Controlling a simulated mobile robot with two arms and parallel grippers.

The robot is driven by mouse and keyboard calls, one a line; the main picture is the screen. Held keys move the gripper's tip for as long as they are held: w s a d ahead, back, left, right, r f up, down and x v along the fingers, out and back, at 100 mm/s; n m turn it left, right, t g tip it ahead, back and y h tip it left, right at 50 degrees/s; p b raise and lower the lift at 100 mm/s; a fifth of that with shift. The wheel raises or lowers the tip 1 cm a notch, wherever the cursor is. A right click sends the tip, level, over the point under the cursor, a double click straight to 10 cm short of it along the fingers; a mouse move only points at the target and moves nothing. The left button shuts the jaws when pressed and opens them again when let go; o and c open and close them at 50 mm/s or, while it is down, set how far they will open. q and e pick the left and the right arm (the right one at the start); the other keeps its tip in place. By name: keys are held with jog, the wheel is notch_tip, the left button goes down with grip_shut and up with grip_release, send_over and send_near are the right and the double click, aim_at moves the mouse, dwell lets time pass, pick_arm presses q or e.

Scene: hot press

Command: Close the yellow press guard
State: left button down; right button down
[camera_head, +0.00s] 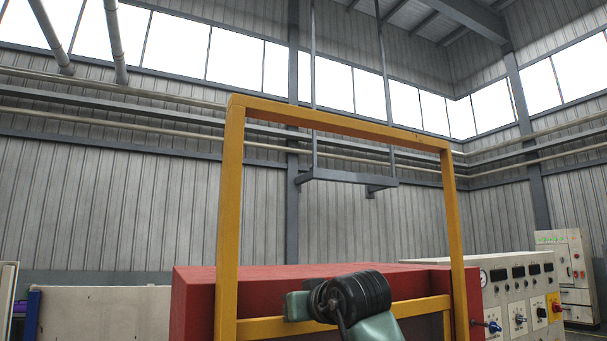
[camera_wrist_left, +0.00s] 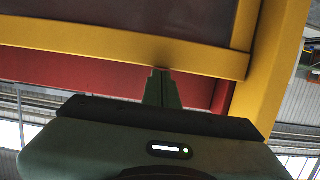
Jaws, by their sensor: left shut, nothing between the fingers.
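The yellow press guard (camera_head: 232,200) is an upright rectangular frame in the head view, standing in front of the red press (camera_head: 196,300). Its lower crossbar (camera_head: 262,328) runs behind my arm. In the left wrist view a yellow bar (camera_wrist_left: 110,45) crosses the picture and meets a yellow upright (camera_wrist_left: 268,70) at the right. My left gripper (camera_wrist_left: 161,72) is shut and empty, its fingertips at the edge of that bar. I cannot tell whether they press on it. In the head view my black and green arm part covers some of the crossbar, and the fingertips are hidden. My right gripper is not in view.
A control panel (camera_head: 513,292) with a gauge, knobs and a red-on-yellow button stands right of the guard. A taller cabinet (camera_head: 568,268) is behind it. A grey hanging bracket (camera_head: 347,177) shows through the frame. A low pale wall (camera_head: 100,312) is at the left.

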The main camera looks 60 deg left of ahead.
pick_arm(q)
notch_tip(320, 180, down, 15)
jog(key=b, duration=0.6)
jog(key=shift+a+b, duration=0.3)
jog(key=shift+a, duration=0.1)
